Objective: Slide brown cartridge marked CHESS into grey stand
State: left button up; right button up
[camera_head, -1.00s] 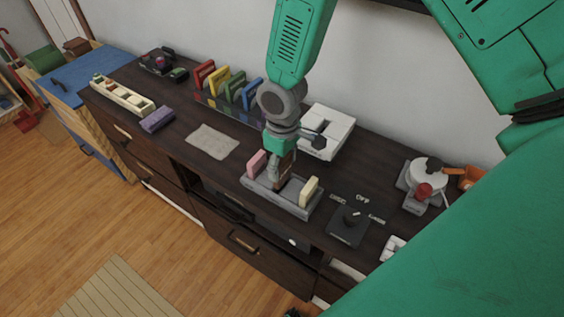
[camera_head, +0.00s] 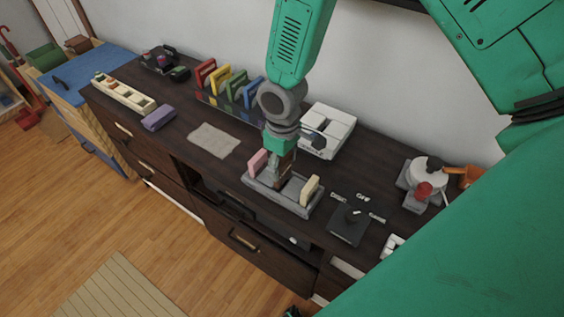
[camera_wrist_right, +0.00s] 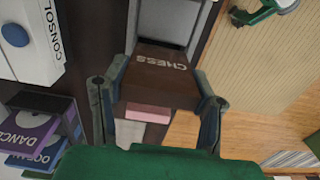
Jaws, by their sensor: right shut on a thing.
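The brown cartridge marked CHESS (camera_wrist_right: 160,75) is between the fingers of my right gripper (camera_wrist_right: 158,105) in the right wrist view. My right gripper also shows in the head view (camera_head: 279,168), pointing down over the grey stand (camera_head: 291,204), and is shut on the cartridge. The cartridge (camera_head: 284,168) is in the middle of the stand, between a pink cartridge (camera_head: 258,161) and a cream cartridge (camera_head: 309,189). Its lower end is hidden, so I cannot tell how deep it sits.
A rack of coloured cartridges (camera_head: 229,88) stands behind left, and a white console (camera_head: 328,129) behind right. A beige cloth (camera_head: 214,140) and purple case (camera_head: 158,117) lie left. The dark cabinet top is bare between them.

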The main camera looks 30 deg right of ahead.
aim_at(283, 174)
jog(key=shift+f+b, duration=1.15)
jog(key=shift+f, duration=1)
jog(key=o, duration=1.2)
jog(key=shift+r, duration=0.25)
notch_tip(283, 174, up, 11)
jog(key=shift+r, duration=0.2)
jog(key=shift+f, duration=0.1)
